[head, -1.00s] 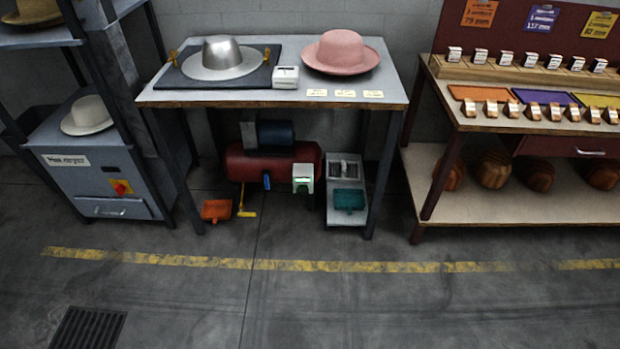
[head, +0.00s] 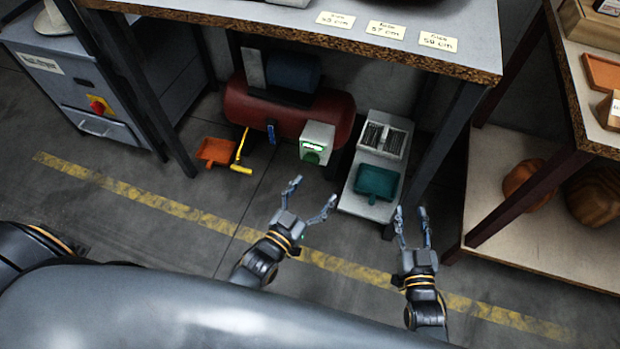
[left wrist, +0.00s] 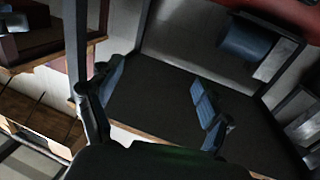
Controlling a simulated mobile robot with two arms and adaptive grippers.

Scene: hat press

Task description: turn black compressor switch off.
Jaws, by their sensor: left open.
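The compressor is a dark red tank (head: 240,105) with a dark blue cylinder (head: 293,72) on top, on the floor under the table. A white box (head: 318,138) with a lit green display and a dark green part below stands at its front right. A small blue part (head: 271,134) hangs at the tank's front. I cannot make out a separate black switch. My left gripper (head: 312,192) is open and empty, in front of and below the white box in the head view; its spread fingers also show in the left wrist view (left wrist: 158,88). My right gripper (head: 410,212) is open and empty, further right.
The table (head: 400,58) overhangs the compressor, its leg (head: 440,145) to the right. A low stand (head: 352,200) with a teal tray (head: 377,183) is between the compressor and that leg. An orange dustpan (head: 214,151) and yellow brush (head: 240,160) lie left. The floor in front is clear.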

